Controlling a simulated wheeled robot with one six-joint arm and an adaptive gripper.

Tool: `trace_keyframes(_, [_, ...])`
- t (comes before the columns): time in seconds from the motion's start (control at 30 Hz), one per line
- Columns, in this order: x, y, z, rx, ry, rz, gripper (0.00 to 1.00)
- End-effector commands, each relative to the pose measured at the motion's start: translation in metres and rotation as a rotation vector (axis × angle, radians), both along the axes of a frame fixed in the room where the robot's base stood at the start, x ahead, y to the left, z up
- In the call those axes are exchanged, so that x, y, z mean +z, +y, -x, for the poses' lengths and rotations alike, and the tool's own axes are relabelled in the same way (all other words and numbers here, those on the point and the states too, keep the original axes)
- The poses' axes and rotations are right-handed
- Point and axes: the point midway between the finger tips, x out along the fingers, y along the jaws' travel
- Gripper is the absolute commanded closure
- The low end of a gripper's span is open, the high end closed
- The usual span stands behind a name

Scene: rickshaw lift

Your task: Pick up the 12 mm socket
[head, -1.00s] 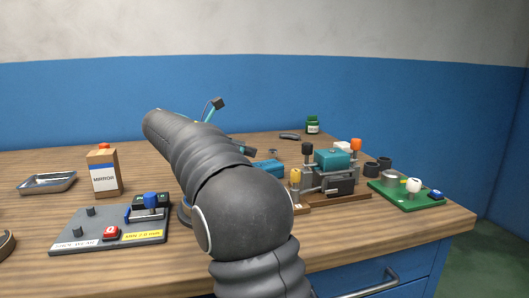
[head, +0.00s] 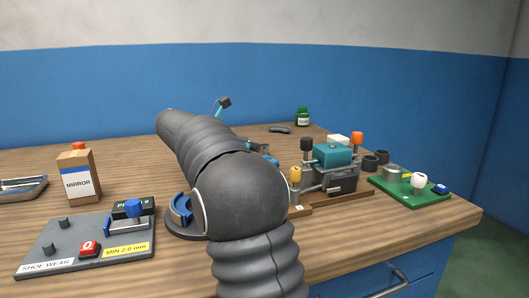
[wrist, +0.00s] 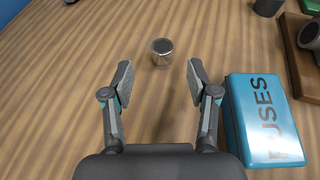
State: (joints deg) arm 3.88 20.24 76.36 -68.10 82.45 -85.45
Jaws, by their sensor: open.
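A small metal cylinder with a dark top, which looks like the socket (wrist: 161,51), stands on the wooden bench in the wrist view. No size mark on it can be read. My gripper (wrist: 160,80) is open and empty, its two fingers spread on the near side of the socket. The socket lies a little beyond the fingertips, roughly centred between them and apart from both. In the head view my arm hides the socket and most of my gripper.
A blue FUSES box (wrist: 265,118) lies close to the right finger. A wooden-based fixture (head: 335,170) and a green board (head: 412,190) stand at the right. A grey SHOE WEAR panel (head: 60,250) and a MIRROR box (head: 78,180) are at the left. Bench left of my gripper is clear.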

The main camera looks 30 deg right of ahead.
Motion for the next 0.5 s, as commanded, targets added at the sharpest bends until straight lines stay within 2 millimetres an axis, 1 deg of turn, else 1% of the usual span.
trace_keyframes(0.17, [-0.004,-0.009,0.001,-0.004,0.002,0.000,0.41])
trace_keyframes(0.4, [-0.018,-0.039,0.002,-0.005,0.001,0.000,0.41])
trace_keyframes(0.5, [-0.021,-0.048,0.002,-0.003,0.000,0.000,0.41])
